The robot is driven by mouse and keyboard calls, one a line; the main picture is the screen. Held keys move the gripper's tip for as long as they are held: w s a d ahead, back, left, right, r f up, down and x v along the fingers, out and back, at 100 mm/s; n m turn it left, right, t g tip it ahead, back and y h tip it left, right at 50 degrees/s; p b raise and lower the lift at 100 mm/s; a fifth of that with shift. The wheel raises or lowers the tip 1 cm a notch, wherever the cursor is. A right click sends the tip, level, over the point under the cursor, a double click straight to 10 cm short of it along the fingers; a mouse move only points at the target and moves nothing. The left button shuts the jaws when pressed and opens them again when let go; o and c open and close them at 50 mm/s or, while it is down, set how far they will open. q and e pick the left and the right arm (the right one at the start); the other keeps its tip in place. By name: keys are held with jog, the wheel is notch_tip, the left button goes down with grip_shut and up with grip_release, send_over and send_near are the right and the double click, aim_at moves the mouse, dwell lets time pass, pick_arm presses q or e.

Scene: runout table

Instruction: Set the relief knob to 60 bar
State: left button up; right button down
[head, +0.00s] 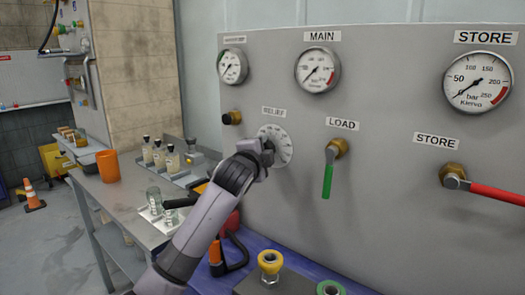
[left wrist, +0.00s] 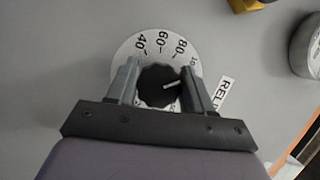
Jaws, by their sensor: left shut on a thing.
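The relief knob (left wrist: 157,87) is black with a scalloped edge and sits in the middle of a white dial (left wrist: 128,50) marked 40, 60, 80 and a partly visible 10. Its white pointer line points right, towards the right-hand finger and past the 80, clearly away from the 60. My left gripper (left wrist: 158,86) has a finger on each side of the knob and is shut on it. In the head view my left gripper (head: 264,148) covers the knob and the dial's left part; the dial (head: 284,143) shows beside it under the RELIEF label (head: 274,112). My right gripper is out of view.
The green LOAD handle (head: 327,174) hangs down right of the dial. The red STORE lever (head: 497,193) sticks out at far right. Gauges (head: 318,70) line the panel above. Bottles (head: 172,160) and an orange cup (head: 108,166) stand on the table at left.

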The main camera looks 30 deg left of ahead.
pick_arm(q)
jog(key=n+g+h, duration=0.1)
jog(key=n, duration=0.1)
jog(key=n+g+h, duration=0.1)
jog(key=n, duration=0.2)
jog(key=shift+f, duration=0.15)
jog(key=n+h, duration=0.3)
jog(key=n, duration=0.1)
jog(key=shift+d+n+g, duration=0.15)
jog(key=shift+n+g, duration=0.15)
jog(key=shift+g, duration=0.1)
jog(key=shift+f, duration=0.1)
dwell(0.4)
jog(key=o, duration=1)
jog(key=shift+c, duration=0.2)
jog(key=shift+s, duration=0.15)
jog(key=b+v, duration=0.1)
jog(key=v, duration=0.6)
